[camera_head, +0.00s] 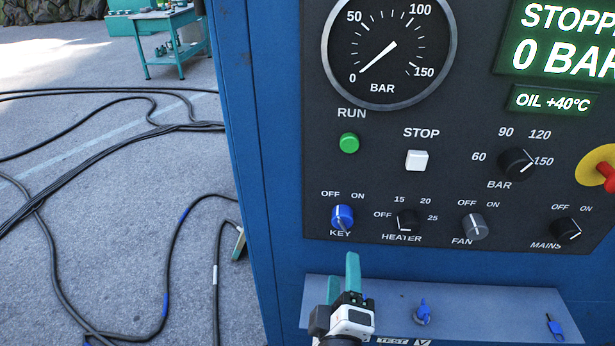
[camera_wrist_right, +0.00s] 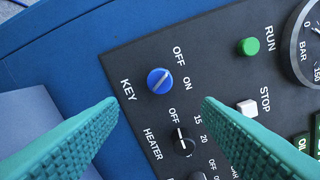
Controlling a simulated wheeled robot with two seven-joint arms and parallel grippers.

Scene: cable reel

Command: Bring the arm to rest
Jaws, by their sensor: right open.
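My right gripper (camera_head: 352,275) has teal fingers and stands below the control panel (camera_head: 375,160), just under the blue KEY knob (camera_head: 342,216). In the right wrist view its two fingers (camera_wrist_right: 158,108) are wide apart with nothing between them. The blue KEY knob (camera_wrist_right: 160,80) shows beyond the gap, apart from both fingers. The pressure gauge (camera_head: 389,50) needle is at 0, and the green display (camera_head: 560,40) shows "0 BAR" with a cut-off word beginning "STOPP". My left gripper is not in view.
A sloped blue ledge (camera_head: 480,305) juts out under the panel and carries a blue key-like piece (camera_head: 423,312) and another one (camera_head: 554,325). The panel has a green RUN button (camera_head: 348,143) and a white STOP button (camera_head: 417,160). Black cables (camera_head: 60,255) lie across the floor at left.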

